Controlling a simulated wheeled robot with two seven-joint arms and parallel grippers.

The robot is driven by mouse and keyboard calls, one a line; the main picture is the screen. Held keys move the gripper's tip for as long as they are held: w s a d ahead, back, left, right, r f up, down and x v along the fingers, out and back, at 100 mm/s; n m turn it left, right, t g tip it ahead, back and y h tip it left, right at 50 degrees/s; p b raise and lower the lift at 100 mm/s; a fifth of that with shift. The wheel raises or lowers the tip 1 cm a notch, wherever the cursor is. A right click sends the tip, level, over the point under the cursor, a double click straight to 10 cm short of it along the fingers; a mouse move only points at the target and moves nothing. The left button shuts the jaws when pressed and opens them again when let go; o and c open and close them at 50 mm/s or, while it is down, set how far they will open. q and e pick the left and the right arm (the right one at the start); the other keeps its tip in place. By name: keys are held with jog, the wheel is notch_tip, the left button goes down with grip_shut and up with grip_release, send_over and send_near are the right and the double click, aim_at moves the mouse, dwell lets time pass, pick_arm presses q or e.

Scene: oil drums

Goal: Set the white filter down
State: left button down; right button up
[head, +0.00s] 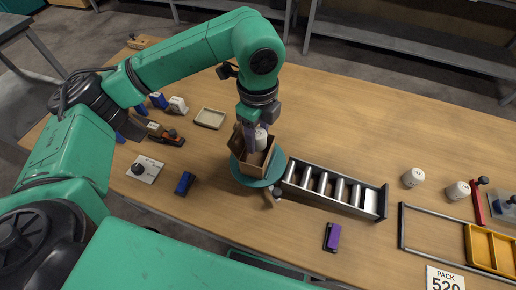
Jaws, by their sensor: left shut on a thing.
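The white filter (261,140) is a small white cylinder, held upright in my left gripper (256,138). The gripper points down from above and is shut on it. The filter is at the mouth of an open cardboard box (258,170). The fingers hide part of the filter, and I cannot tell whether its bottom touches the box floor. The box stands on a round green turntable (240,178) on the wooden table. My right gripper is not in view.
A roller track (335,188) starts right of the turntable. Two white cylinders (413,178) (458,190) stand further right, near a yellow tray (492,248) and a PACK sign (445,281). A shallow tray (210,118) and a blue block (184,183) lie left. The table's back middle is clear.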

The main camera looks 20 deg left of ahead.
aim_at(258, 160)
pick_arm(q)
notch_tip(258, 160, down, 2)
jog(key=shift+f, duration=0.1)
notch_tip(258, 160, down, 4)
jog(key=shift+s+f+p, duration=0.1)
jog(key=shift+p, duration=0.45)
jog(key=shift+f, duration=0.15)
jog(key=shift+f+b, duration=0.2)
jog(key=shift+b, duration=0.1)
jog(key=c, duration=0.6)
grip_release()
jog(key=shift+r, duration=0.1)
